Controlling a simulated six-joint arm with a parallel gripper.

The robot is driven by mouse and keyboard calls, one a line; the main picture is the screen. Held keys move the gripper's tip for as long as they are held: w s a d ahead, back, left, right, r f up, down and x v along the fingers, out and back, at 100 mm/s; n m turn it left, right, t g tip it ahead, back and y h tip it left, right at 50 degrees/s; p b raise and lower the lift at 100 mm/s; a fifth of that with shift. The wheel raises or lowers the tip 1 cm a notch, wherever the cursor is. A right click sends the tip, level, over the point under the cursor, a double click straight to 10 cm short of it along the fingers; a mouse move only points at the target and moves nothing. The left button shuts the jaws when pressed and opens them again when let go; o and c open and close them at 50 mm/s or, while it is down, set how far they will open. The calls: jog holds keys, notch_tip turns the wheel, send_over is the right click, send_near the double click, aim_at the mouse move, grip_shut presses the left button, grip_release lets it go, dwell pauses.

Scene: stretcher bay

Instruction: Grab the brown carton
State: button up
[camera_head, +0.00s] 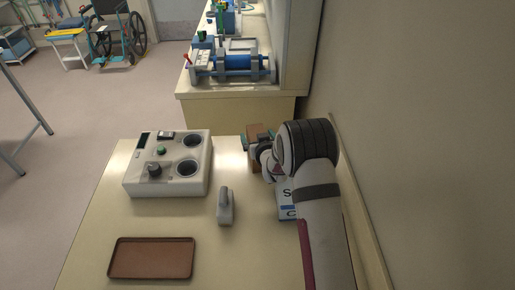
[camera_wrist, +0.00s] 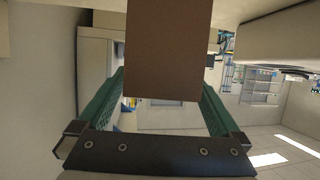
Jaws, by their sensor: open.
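The brown carton (camera_head: 254,131) stands at the far right of the table in the head view, partly hidden by my gripper (camera_head: 257,146). In the wrist view the carton (camera_wrist: 166,50) fills the upper middle, a plain brown face between the two green fingers. My gripper (camera_wrist: 162,90) is open there, with a finger on each side of the carton. A gap shows between the carton's lower edge and the gripper's dark palm. I cannot tell whether either finger touches the carton.
A white box with lettering (camera_head: 287,211) stands close beside my arm, partly hidden. A white device with knobs and round wells (camera_head: 133,180), a small grey handled object (camera_head: 225,208) and a brown tray (camera_head: 151,270) are on the table (camera_head: 95,232). The wall (camera_head: 420,130) is close on the right.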

grip_shut()
dwell(0.5)
